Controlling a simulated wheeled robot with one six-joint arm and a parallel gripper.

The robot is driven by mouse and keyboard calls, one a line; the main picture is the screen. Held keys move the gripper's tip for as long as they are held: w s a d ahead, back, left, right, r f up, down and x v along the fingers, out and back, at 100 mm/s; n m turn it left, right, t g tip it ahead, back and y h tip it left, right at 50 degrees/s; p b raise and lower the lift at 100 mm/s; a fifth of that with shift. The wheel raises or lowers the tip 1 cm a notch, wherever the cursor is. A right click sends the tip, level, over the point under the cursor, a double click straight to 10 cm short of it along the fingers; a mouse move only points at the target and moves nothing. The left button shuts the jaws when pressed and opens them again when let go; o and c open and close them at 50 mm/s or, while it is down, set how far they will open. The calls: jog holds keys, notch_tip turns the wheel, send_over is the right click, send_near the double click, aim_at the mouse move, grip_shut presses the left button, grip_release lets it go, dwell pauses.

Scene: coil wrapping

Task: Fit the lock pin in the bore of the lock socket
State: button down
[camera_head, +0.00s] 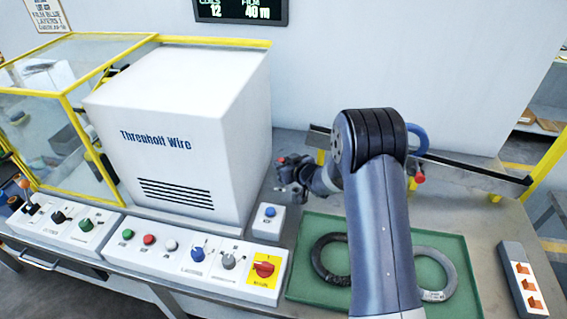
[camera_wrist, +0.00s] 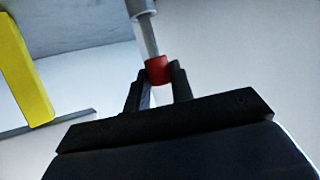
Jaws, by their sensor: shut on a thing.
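My gripper (camera_head: 290,180) is in front of the right side of the white machine, above the bench; in the head view it is small and dark, and what it holds cannot be made out. In the wrist view my gripper (camera_wrist: 158,82) is shut on a part with a red end, which I take to be the lock pin (camera_wrist: 157,68). A thin grey shaft runs up from the red end to a wider grey cylinder at the top edge. Whether that cylinder belongs to the pin or is the lock socket, I cannot tell. No bore is visible.
The white machine (camera_head: 185,130) and control panel (camera_head: 190,254) stand left of my gripper. A green tray (camera_head: 320,228) holds a dark ring (camera_head: 322,266) and a grey ring (camera_head: 449,270). Right of my arm are a rail (camera_head: 470,172) and a red knob (camera_head: 419,178).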

jog(key=shift+f+b, duration=1.6)
jog(key=shift+f, duration=0.35)
jog(key=c, duration=1.1)
grip_release()
jog(key=shift+c, duration=0.2)
jog(key=b+v, duration=0.1)
jog(key=v, duration=1)
jog(key=shift+w, duration=0.1)
jog(key=p+x, duration=0.1)
jog(key=x, duration=1)
jog(key=shift+a, duration=0.1)
jog(key=shift+r+p, duration=0.45)
